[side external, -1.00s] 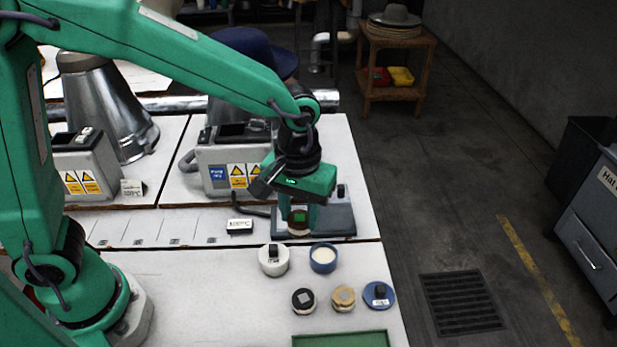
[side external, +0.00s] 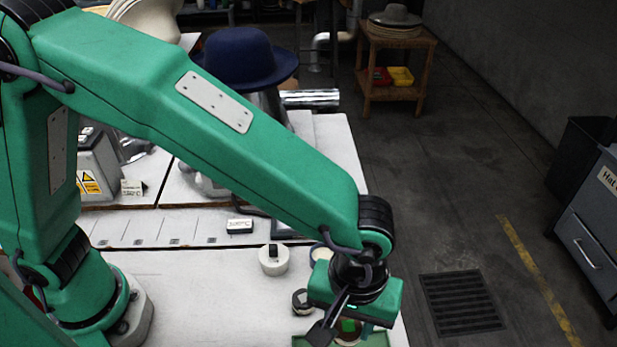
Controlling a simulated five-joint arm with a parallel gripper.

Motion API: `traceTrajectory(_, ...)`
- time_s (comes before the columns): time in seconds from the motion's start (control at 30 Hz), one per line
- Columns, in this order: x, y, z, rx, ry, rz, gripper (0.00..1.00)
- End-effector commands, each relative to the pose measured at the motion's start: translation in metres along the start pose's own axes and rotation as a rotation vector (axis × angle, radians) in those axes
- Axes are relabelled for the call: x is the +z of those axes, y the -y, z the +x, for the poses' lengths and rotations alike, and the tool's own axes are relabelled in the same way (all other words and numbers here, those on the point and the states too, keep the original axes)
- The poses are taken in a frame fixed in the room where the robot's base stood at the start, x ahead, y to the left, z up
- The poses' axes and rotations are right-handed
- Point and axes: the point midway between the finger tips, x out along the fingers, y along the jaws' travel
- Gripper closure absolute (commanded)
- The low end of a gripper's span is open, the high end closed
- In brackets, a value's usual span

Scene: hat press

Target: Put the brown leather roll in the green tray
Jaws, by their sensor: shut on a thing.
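My gripper (side external: 346,332) is low over the green tray (side external: 377,341) at the bottom edge of the picture. It is shut on a small brownish thing (side external: 347,339) with a green patch above it, which looks like the brown leather roll. The wrist and a dark finger cover much of it. The tray is partly hidden by my gripper and cut off by the frame, so I cannot tell whether the roll touches its floor.
A white round pot with a black knob (side external: 273,259) and a dark round piece (side external: 302,302) stand left of my wrist. A cream-filled blue cup (side external: 321,252) is partly hidden behind it. The white bench (side external: 200,300) is clear to the left.

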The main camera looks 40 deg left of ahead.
Motion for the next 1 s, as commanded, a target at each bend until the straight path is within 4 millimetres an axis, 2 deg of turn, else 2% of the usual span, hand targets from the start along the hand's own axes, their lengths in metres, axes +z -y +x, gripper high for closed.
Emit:
traceTrajectory(0.23, 0.002, -0.001, 0.004, -0.001, 0.0, -0.001, 0.86)
traceTrajectory(0.53, 0.001, 0.0, 0.035, -0.002, 0.001, 0.0, 0.86)
traceTrajectory(0.83, 0.001, -0.001, 0.043, -0.001, 0.0, 0.0, 0.86)
traceTrajectory(1.0, 0.002, 0.0, 0.058, -0.004, 0.001, 0.0, 0.86)
